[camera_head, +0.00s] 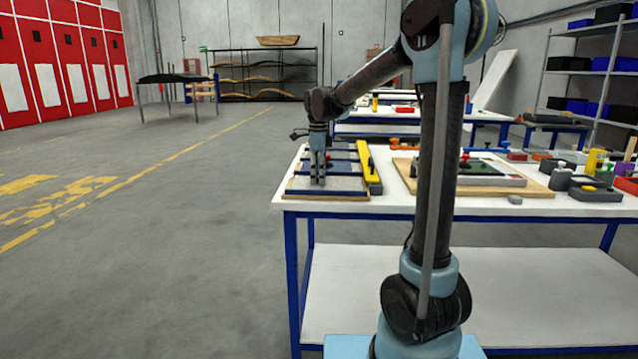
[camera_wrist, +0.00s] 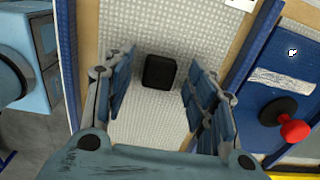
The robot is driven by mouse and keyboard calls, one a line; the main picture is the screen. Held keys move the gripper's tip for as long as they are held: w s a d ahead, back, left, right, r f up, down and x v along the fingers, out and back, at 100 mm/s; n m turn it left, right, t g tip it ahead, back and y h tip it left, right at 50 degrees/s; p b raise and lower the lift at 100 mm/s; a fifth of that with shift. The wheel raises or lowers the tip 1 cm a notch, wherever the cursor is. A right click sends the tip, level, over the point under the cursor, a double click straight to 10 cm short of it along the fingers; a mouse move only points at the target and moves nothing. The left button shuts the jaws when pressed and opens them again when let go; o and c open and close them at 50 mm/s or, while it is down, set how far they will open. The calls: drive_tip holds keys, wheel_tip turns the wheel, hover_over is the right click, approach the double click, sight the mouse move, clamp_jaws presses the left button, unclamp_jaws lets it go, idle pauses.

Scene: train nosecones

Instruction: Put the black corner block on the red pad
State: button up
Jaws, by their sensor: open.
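The black block (camera_wrist: 159,72) sits on a light grey textured surface (camera_wrist: 130,20) in the wrist view. My gripper (camera_wrist: 161,88) is open, with one blue-padded finger to the left of the block and one to the right. There is a visible gap on both sides. In the head view my gripper (camera_head: 318,181) points down over the left end of the table, at a board with blue strips. The block cannot be made out there. I cannot pick out a red pad with certainty in either view.
A blue panel (camera_wrist: 270,85) with a red knob (camera_wrist: 295,131) lies to the right in the wrist view. In the head view, a yellow bar (camera_head: 366,165) stands right of my gripper. A green-topped board (camera_head: 490,172) and several small parts fill the white table's right.

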sight(318, 176)
drive_tip(key=c, duration=1.1)
drive_tip(key=shift+r, duration=0.1)
wheel_tip(318, 176, up, 10)
